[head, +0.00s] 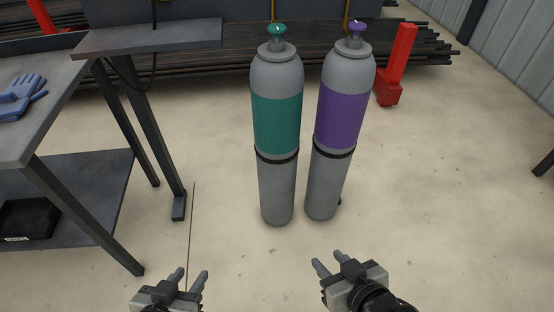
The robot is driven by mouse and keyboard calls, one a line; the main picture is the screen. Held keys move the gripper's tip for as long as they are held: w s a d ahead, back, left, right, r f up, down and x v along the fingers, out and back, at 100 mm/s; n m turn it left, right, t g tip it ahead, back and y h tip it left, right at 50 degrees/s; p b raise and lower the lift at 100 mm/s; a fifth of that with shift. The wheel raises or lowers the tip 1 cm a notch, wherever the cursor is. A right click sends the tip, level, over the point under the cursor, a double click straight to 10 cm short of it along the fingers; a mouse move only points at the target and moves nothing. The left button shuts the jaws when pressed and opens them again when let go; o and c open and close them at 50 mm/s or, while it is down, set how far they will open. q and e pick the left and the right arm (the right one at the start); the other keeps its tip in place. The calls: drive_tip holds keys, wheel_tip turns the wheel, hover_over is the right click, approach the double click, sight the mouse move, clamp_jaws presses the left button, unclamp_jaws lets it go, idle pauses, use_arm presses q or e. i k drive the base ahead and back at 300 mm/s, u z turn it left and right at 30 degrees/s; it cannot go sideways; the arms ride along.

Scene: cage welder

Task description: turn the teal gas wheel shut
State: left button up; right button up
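The teal gas wheel (278,29) sits on top of a grey gas cylinder with a teal band (277,125), which stands upright on the floor in the middle of the head view. Beside it on the right stands a similar cylinder with a purple band (339,120) and a purple wheel (356,27). My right gripper (329,262) is at the bottom, in front of the cylinders, open and empty. Both are well apart from the teal wheel.
A dark metal table (45,85) with blue gloves (20,95) and a lower shelf stands on the left. Long dark rods (190,63) lie in a rack behind the cylinders. A red post (396,65) stands right of the cylinders. The floor in front of the cylinders is clear.

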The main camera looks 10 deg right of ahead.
sight(276, 29)
drive_tip(key=k, duration=0.5)
drive_tip(key=u, duration=0.5)
drive_tip(key=i, duration=1.35)
drive_tip(key=z, duration=0.55)
